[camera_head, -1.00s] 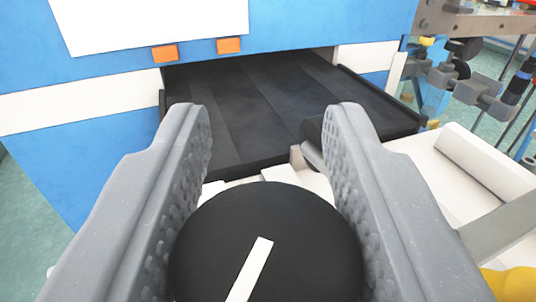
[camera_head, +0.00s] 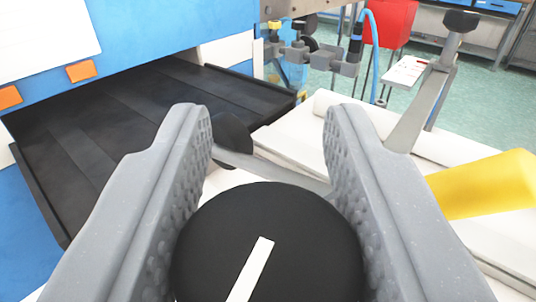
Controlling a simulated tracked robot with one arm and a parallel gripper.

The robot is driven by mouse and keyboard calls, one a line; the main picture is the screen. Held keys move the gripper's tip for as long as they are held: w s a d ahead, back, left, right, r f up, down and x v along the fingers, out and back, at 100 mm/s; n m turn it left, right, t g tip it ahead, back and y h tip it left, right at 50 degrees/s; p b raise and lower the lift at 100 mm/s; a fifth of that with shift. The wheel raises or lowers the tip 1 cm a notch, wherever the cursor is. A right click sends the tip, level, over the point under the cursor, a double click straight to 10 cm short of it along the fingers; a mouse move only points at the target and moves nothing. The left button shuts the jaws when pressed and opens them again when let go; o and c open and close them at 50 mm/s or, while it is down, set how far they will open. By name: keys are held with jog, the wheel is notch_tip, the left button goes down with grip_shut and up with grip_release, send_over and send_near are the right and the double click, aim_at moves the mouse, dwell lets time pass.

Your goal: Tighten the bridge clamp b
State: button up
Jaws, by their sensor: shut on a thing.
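My gripper (camera_head: 268,130) shows from behind, its two grey fingers on either side of a round black knob (camera_head: 225,235). The fingers are shut on the knob, which has a white line across its face. The knob's lower edge is cut off by the frame. It looks like the knob of bridge clamp b, but no label shows. A grey bar (camera_head: 270,170) and a smaller dark round part (camera_head: 232,138) lie behind the knob, partly hidden by the fingers.
A blue and white machine (camera_head: 190,30) with a dark ribbed tray (camera_head: 130,105) stands at left. White surfaces (camera_head: 310,125), a grey lever (camera_head: 425,105) and a yellow bar (camera_head: 490,183) are at right. A red box (camera_head: 392,22) and benches stand behind on green floor.

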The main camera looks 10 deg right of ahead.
jog(key=shift+d+r+m+h+p, duration=0.1)
jog(key=shift+m+h+p, duration=0.4)
jog(key=shift+h, duration=0.3)
jog(key=shift+m+g+h, duration=0.3)
jog(key=shift+g+h, duration=0.1)
jog(key=o, duration=1)
jog(key=shift+c, duration=0.2)
jog(key=shift+s, duration=0.1)
